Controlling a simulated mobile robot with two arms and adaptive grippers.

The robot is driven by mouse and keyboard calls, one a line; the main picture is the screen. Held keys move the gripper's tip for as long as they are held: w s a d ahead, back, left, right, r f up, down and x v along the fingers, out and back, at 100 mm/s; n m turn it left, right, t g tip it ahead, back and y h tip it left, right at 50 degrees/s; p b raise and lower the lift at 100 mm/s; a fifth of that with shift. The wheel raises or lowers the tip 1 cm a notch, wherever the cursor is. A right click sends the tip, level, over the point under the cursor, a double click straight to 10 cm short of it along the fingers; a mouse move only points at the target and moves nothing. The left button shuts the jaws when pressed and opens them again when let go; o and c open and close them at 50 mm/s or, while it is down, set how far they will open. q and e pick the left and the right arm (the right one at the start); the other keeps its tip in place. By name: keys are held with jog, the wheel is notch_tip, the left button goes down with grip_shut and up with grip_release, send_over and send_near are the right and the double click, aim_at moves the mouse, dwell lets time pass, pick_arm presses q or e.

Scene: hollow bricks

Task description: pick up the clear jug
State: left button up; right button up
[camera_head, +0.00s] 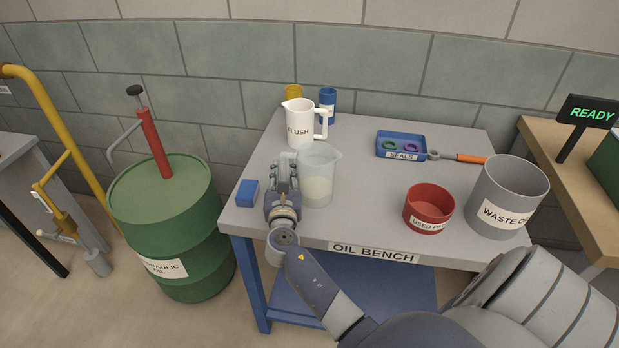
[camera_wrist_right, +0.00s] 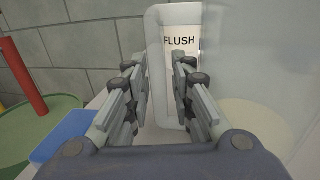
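The clear jug (camera_head: 319,180) stands upright on the oil bench, its spout toward the right. My right gripper (camera_head: 283,168) is just left of it and hides its handle in the head view. In the right wrist view the jug's pale see-through handle (camera_wrist_right: 156,70) rises between and beyond the fingertips, and the jug body (camera_wrist_right: 245,75) fills the right side. The right gripper (camera_wrist_right: 161,75) is open, with a gap between its fingers. I cannot tell whether a finger touches the handle. My left gripper is not in view.
A white FLUSH jug (camera_head: 299,122) stands close behind, with yellow (camera_head: 292,92) and blue (camera_head: 327,103) cups. A blue block (camera_head: 246,192) lies left of the gripper. A seals tray (camera_head: 401,144), red bowl (camera_head: 428,209) and waste oil bin (camera_head: 507,196) stand right. The bench middle (camera_head: 365,190) is clear.

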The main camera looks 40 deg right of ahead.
grip_shut()
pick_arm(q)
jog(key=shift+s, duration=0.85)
pick_arm(e)
jog(key=shift+r, duration=0.1)
